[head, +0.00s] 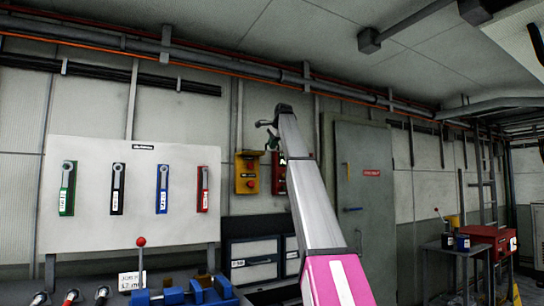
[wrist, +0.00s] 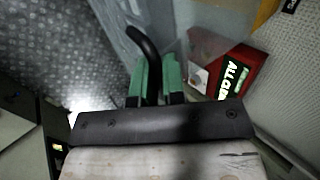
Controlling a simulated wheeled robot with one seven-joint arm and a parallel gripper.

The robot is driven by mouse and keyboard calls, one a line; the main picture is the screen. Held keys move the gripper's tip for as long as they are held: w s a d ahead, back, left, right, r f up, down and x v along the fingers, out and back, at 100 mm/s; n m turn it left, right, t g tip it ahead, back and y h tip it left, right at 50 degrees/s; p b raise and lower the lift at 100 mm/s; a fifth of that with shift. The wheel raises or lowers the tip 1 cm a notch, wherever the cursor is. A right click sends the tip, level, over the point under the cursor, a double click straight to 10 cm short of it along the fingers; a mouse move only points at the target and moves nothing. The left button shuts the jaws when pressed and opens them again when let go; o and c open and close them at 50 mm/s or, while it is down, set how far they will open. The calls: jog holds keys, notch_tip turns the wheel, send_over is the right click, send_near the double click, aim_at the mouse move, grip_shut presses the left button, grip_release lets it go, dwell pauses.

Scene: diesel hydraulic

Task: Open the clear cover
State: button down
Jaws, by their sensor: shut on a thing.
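A clear cover (wrist: 175,40) shows in the wrist view as a pale, see-through panel beside a red box (wrist: 236,78) with white lettering. The panel seems to stand out from the box at an angle; its exact opening is hard to tell. A curved black handle (wrist: 147,42) is at the cover. My gripper (wrist: 157,72) has green fingers, shut on this handle. In the head view my gripper (head: 271,139) is at the wall, just above and left of the red box (head: 279,174), which my arm partly hides. The cover cannot be made out there.
A white board (head: 135,228) with several coloured levers is further left. A grey door (head: 364,215) is to the right.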

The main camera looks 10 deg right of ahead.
jog(key=r, duration=0.2)
jog(key=shift+w+r+g, duration=0.3)
jog(key=shift+w+a+r+g, duration=0.1)
jog(key=shift+r+g, duration=0.4)
jog(key=shift+r, duration=0.35)
jog(key=c, duration=1.2)
grip_release()
jog(key=v, duration=1)
jog(key=shift+a+r, duration=0.2)
jog(key=shift+r, duration=0.15)
